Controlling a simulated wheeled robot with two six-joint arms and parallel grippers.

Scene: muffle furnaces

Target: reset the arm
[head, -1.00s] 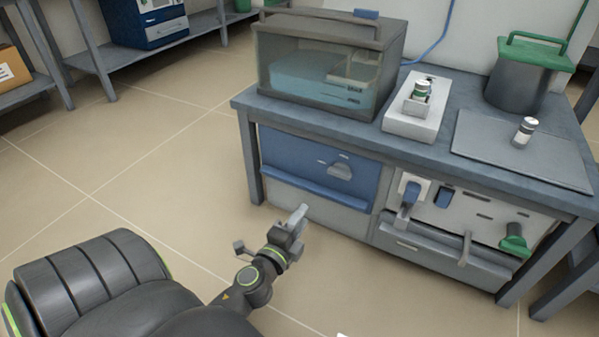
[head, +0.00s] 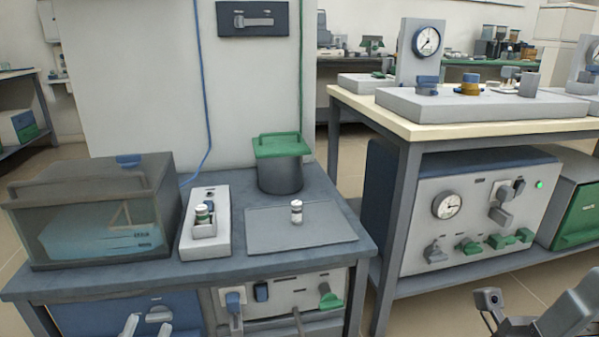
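My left gripper (head: 145,326) shows only as two pale grey fingertips at the bottom left edge, in front of the blue drawer front. The tips stand apart with a gap between them, and nothing shows in that gap. The rest of that gripper is below the frame. Dark grey parts that look like my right arm and gripper (head: 520,318) are at the bottom right corner, cut off by the edge. Whether that gripper is open or shut is unclear.
The grey-blue bench (head: 272,262) holds a clear-sided tank (head: 95,215), a white holder (head: 207,240) with vials, a vial (head: 296,211) on a flat plate and a green-lidded pot (head: 280,170). A pale-topped table (head: 400,125) with gauges stands right. Floor shows between them.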

